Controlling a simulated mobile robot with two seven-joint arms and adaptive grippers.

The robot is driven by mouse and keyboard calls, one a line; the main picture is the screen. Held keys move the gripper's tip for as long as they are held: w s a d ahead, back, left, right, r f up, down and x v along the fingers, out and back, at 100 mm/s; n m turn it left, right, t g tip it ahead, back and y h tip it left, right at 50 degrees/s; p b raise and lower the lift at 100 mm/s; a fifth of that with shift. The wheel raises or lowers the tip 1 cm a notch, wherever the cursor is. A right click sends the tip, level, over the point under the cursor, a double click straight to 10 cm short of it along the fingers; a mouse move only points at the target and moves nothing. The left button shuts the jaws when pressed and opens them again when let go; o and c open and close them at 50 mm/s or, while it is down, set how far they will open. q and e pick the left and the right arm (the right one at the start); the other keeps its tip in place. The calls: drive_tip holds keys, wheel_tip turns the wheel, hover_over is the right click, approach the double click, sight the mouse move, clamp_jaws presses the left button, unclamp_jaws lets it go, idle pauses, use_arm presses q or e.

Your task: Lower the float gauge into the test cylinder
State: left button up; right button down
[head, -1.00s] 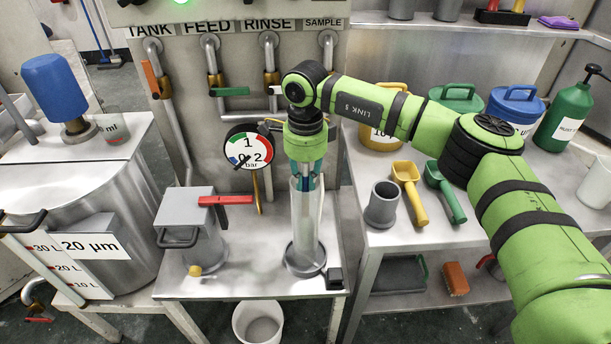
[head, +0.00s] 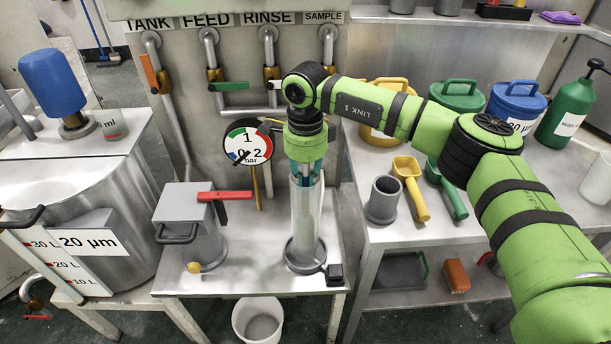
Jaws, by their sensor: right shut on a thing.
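The test cylinder (head: 305,228) is a tall clear tube standing upright in a dark round base on the steel bench. My right gripper (head: 305,172) points straight down at the cylinder's mouth. Its fingers are shut on the float gauge, which is mostly hidden by the fingers and blurred by the clear wall. I cannot make out how deep the gauge reaches inside the tube. My left gripper is not in view.
The steel bench (head: 235,275) also holds a grey box (head: 187,225) with a red lever, left of the cylinder. A small black block (head: 334,275) sits beside the cylinder's base. A pressure gauge (head: 248,146) hangs behind.

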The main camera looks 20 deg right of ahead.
drive_tip(key=shift+f+b, duration=0.75)
drive_tip(key=shift+f, duration=0.3)
idle(0.4)
drive_tip(key=c, duration=1.1)
unclamp_jaws()
drive_tip(key=shift+c, duration=0.2)
